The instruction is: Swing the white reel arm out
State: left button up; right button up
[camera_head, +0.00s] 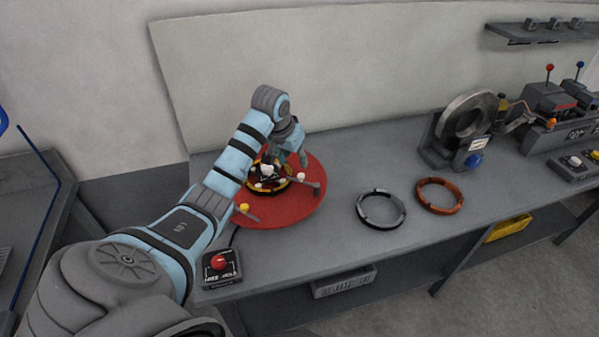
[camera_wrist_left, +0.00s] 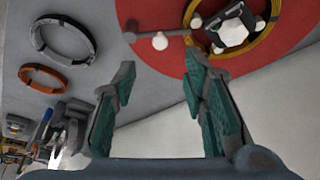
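The reel stands on a round red disc (camera_head: 300,212) on the bench, with a yellow-and-black coil ring around a hub with a white top (camera_wrist_left: 233,32). The white reel arm is a grey bar with a white ball knob (camera_head: 301,176), pointing right from the hub in the head view. The white knob (camera_wrist_left: 160,41) also shows in the left wrist view. A yellow-knobbed arm (camera_head: 244,208) points to the front left. My left gripper (camera_head: 303,157) is above the disc, behind the white knob. In the left wrist view its fingers (camera_wrist_left: 158,80) are apart with nothing between them. My right gripper is out of view.
A dark coil ring (camera_head: 381,208) and a copper ring (camera_head: 439,195) lie on the bench (camera_head: 330,245) right of the disc. A box with a red button (camera_head: 220,264) sits at the front left. A machine with a large grey ring (camera_head: 467,115) stands farther right, a wall behind.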

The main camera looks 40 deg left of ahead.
aim_at(301, 175)
pick_arm(q)
jog(key=x, duration=0.9)
jog(key=shift+w+f, duration=0.1)
jog(key=shift+f, duration=0.2)
grip_shut()
